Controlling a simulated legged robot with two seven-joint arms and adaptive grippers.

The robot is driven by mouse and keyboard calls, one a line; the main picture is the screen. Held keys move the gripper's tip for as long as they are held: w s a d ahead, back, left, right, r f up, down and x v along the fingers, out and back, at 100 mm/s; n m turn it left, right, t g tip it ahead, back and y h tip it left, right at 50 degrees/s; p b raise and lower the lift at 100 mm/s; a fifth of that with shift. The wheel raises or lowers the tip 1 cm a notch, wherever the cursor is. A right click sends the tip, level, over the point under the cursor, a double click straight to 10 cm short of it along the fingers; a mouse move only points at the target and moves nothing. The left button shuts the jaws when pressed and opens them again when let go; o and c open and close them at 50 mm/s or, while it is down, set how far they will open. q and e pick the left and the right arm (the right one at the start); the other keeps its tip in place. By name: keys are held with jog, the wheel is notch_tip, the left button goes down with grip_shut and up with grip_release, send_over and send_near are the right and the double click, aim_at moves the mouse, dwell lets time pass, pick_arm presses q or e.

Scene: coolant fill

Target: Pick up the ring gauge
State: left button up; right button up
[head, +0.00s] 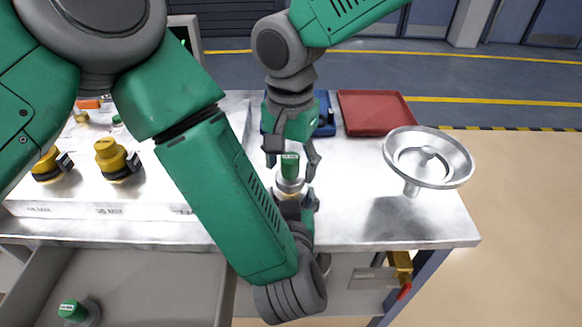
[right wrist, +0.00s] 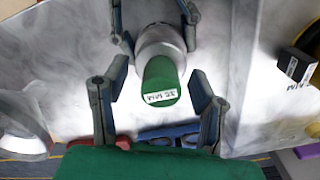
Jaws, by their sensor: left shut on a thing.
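The gauge, taken as the ring gauge, is a metal cylinder with a green handle (head: 289,166), upright over the bench. My left gripper (head: 296,194) is shut on its lower metal part. In the right wrist view the left gripper's fingers flank the metal body, and the green handle (right wrist: 162,85) carries a white label reading about 32 MM. My right gripper (head: 291,172) is above, pointing down and open. Its fingers (right wrist: 157,105) stand on both sides of the handle, with gaps visible on each side.
A metal handwheel-like dish (head: 455,172) stands at the bench's right. A red tray (head: 374,113) and a blue holder (head: 325,114) lie behind. Yellow-knobbed pieces (head: 113,157) stand at left. An open drawer (head: 150,290) holds another green-topped piece (head: 72,311).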

aim_at(290, 157)
grip_shut()
pick_arm(q)
jog(key=o, duration=1.1)
pick_arm(e)
notch_tip(290, 157, up, 14)
pick_arm(q)
jog(key=shift+s, duration=0.1)
